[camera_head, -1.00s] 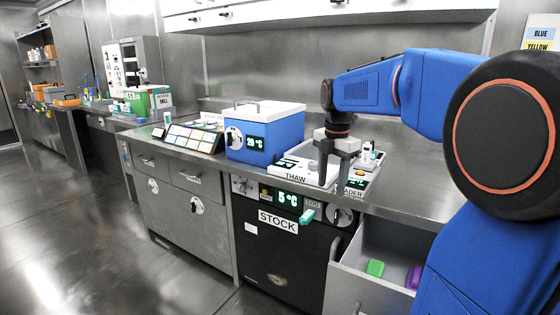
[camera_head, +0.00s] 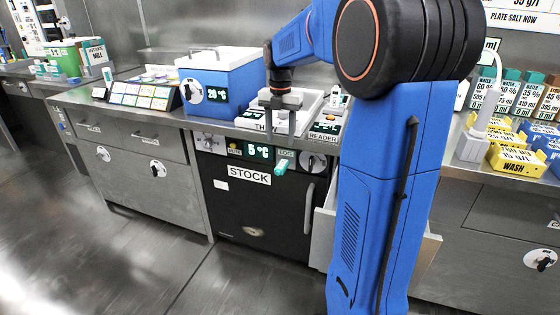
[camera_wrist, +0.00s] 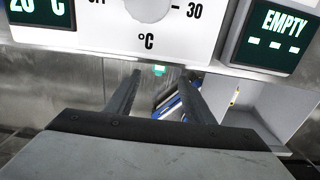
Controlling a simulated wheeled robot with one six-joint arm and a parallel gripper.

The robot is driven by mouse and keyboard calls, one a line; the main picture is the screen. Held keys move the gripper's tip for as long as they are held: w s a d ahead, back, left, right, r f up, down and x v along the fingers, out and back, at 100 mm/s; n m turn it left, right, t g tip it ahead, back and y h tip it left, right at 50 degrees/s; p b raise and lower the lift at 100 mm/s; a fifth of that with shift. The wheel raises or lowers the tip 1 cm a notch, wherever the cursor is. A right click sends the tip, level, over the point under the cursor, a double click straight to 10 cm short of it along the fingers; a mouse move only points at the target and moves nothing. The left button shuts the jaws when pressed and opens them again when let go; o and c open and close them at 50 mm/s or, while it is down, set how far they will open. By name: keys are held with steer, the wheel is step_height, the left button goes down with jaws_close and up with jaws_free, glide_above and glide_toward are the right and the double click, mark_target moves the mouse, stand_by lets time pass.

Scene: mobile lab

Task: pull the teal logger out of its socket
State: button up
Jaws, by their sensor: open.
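The teal logger (camera_head: 281,166) sticks out of the front panel of the STOCK unit, below the LOG label. In the wrist view the small teal part (camera_wrist: 159,70) shows between and beyond my fingertips. My gripper (camera_head: 280,130) is open and empty. Its two fingers point down in front of the counter edge, above the logger and apart from it. The socket itself is too small to make out.
The STOCK unit's black door (camera_head: 255,215) is closed, with a handle at its right. An open drawer (camera_head: 326,225) stands right of it, partly hidden by my arm. The THAW tray (camera_head: 300,103) and blue box (camera_head: 222,85) stand on the counter.

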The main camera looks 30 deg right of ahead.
mark_target(280, 168)
step_height(280, 168, down, 11)
steer(key=shift+r, duration=0.15)
stand_by(0.4)
steer(key=c, duration=1.1)
steer(key=shift+s+a, duration=0.3)
steer(key=shift+a, duration=0.05)
steer(key=shift+s+a, duration=0.95)
steer(key=shift+a, duration=0.25)
